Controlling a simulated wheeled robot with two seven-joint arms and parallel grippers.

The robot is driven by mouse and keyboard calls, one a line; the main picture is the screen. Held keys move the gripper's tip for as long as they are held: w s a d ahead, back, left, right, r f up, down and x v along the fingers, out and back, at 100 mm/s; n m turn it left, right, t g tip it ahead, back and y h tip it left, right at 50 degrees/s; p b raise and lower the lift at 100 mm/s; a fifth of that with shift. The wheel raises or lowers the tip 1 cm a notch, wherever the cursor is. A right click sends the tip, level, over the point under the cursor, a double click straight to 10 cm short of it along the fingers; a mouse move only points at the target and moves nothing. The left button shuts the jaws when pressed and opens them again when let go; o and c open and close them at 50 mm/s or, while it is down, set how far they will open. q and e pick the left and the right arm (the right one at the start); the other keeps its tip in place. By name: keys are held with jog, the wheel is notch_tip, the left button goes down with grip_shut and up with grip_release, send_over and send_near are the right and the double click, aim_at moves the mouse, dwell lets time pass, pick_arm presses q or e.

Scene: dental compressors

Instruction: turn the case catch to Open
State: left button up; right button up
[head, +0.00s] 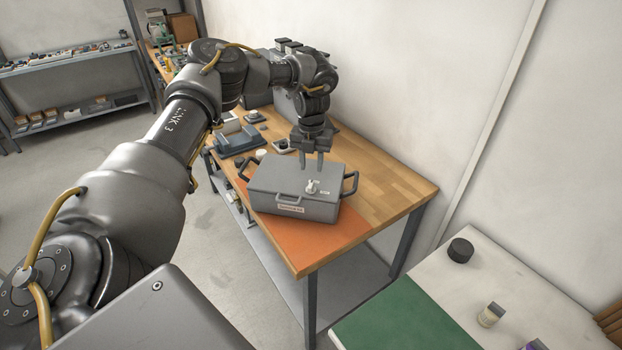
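The grey case (282,184) sits on an orange mat on the wooden bench, its lid down. The light-coloured catch (312,187) is on the lid, toward its right side, with small labels beside it. The label text is too small to read, so I cannot tell the catch's setting. My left gripper (310,168) points down above the lid, just behind the catch. Its two fingers are apart with nothing visible between them. I cannot tell whether the fingertips touch the lid. My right gripper is out of view.
The orange mat (310,241) covers the bench's front. Bare wood (393,190) lies right of the case. A blue-grey holder (236,144) and small parts stand left and behind. A white table with a green mat (395,318), a black puck (460,250) and a small jar (491,314) is at right.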

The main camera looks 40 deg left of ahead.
aim_at(311, 184)
pick_arm(q)
notch_tip(311, 184, down, 6)
jog(key=shift+r+p, duration=0.15)
jog(key=shift+p, duration=0.75)
jog(key=shift+f, duration=0.75)
jog(key=shift+a, duration=0.1)
jog(key=shift+c, duration=0.4)
grip_shut()
